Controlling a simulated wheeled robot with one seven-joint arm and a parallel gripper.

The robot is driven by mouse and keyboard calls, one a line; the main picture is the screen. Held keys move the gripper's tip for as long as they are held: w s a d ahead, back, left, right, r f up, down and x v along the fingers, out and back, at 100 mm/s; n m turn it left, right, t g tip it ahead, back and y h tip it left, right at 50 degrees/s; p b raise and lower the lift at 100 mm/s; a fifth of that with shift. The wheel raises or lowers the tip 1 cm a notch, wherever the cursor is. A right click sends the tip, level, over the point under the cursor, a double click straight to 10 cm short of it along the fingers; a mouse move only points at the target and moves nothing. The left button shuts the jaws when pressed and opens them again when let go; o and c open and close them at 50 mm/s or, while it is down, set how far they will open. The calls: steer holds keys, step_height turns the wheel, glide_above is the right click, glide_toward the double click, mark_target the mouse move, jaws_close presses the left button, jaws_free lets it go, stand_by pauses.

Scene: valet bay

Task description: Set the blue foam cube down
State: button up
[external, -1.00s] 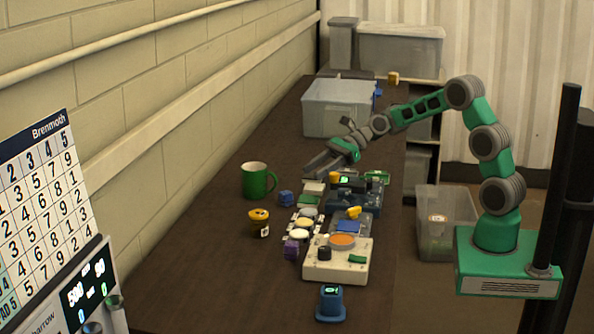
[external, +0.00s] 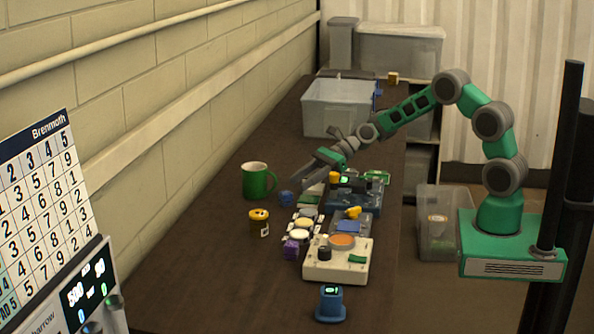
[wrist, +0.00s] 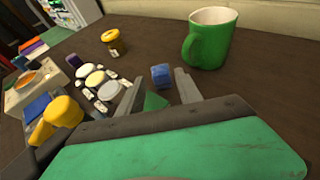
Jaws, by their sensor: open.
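The blue foam cube (external: 286,198) rests on the dark table, just right of and in front of the green mug (external: 257,181). In the wrist view the cube (wrist: 161,76) lies just beyond the gap between my fingertips, apart from both fingers as far as I can see. My gripper (external: 302,181) is open and empty, close to the cube on its far right side. In the wrist view my gripper's two fingers (wrist: 158,84) are spread, with the mug (wrist: 209,38) beyond the right finger.
A yellow-lidded jar (external: 259,222) and a purple block (external: 291,249) stand nearby. A row of pale discs (external: 304,236) and several devices, including a cream box (external: 337,262), crowd the right side. A grey bin (external: 336,108) stands behind. The table's left front is clear.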

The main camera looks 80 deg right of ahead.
mark_target(286, 192)
steer(key=p+x, duration=0.1)
steer(key=x, duration=0.6)
steer(key=shift+s, duration=0.1)
steer(key=shift+c, duration=0.3)
jaws_close()
